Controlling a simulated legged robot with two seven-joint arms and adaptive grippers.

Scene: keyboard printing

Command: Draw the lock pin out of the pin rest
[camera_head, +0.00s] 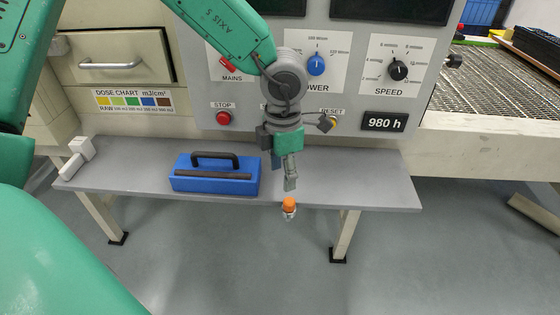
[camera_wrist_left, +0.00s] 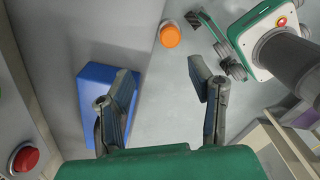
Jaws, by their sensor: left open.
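The lock pin shows as an orange knob (camera_head: 289,204) at the front edge of the grey shelf, right of the middle in the head view. A small pale, metallic-looking part (camera_head: 289,215) sits right under the knob; I cannot tell whether it is the pin or the pin rest. The orange knob also shows in the left wrist view (camera_wrist_left: 170,35), beyond the fingertips. My left gripper (camera_head: 290,184) points down just above the knob in the head view. Its fingers (camera_wrist_left: 160,80) are spread, with nothing between them. My right gripper is out of view.
A blue box (camera_head: 190,182) with a dark handle stands on the grey shelf (camera_head: 385,185), left of my left gripper. Behind are a control panel with red STOP button (camera_head: 223,118), blue knob (camera_head: 316,65) and black SPEED knob (camera_head: 398,70). The shelf's right part is clear.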

